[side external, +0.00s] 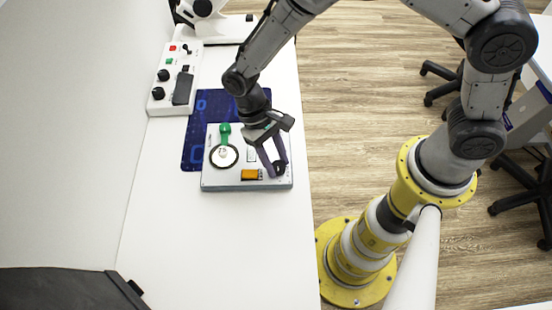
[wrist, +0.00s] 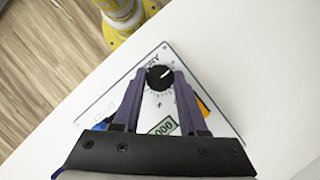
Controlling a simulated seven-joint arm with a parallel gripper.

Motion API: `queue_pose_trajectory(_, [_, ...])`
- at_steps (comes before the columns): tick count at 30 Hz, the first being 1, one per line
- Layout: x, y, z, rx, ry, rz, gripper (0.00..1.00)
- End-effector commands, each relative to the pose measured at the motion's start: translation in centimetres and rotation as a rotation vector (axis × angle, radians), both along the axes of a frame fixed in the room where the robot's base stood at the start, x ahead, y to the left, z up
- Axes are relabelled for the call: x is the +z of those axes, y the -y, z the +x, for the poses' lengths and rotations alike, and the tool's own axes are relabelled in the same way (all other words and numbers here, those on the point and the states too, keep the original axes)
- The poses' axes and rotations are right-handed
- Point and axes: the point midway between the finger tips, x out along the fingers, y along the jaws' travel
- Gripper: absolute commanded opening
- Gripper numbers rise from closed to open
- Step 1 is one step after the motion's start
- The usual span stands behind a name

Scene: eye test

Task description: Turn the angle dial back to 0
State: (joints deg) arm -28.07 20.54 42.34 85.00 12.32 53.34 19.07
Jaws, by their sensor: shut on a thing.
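The angle dial (wrist: 159,77) is a round black knob with a white pointer line, on the white panel of a control box (side external: 225,185). In the wrist view its pointer slants to the upper right, and part of a printed label starting "AN" shows beside it. My gripper (wrist: 159,72) has its two purple fingers on either side of the knob, shut on it. In the side external view the fingers reach down to the dial (side external: 280,168) at the box's right front corner. A small display (wrist: 163,129) on the panel seems to read 000.
The box also has a green lever (side external: 224,129), a black-ringed round gauge (side external: 213,158) and an orange part (side external: 250,174). A blue mat (side external: 192,146) lies behind. Another control box (side external: 162,106) with black knobs stands back left. The white table (side external: 220,250) is clear in front.

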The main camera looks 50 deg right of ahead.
Motion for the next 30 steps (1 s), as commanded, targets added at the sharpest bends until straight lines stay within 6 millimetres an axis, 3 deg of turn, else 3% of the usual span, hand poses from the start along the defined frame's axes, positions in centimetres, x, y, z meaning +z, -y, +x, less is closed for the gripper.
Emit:
queue_pose_trajectory(3, [0.1, -0.1, 0.1, -0.001, 0.001, 0.002, 0.00])
queue_pose_trajectory(4, [0.1, -0.1, 0.1, -0.001, 0.001, 0.002, 0.43])
queue_pose_trajectory(9, [0.1, 0.0, 0.0, -0.002, 0.001, 0.001, 0.72])
queue_pose_trajectory(20, [0.3, 0.0, 0.2, -0.002, 0.002, 0.001, 0.72])
queue_pose_trajectory(25, [2.3, -0.1, 1.1, -0.003, 0.004, 0.003, 0.72])
queue_pose_trajectory(30, [5.8, -0.1, 2.5, -0.003, 0.006, 0.003, 0.72])
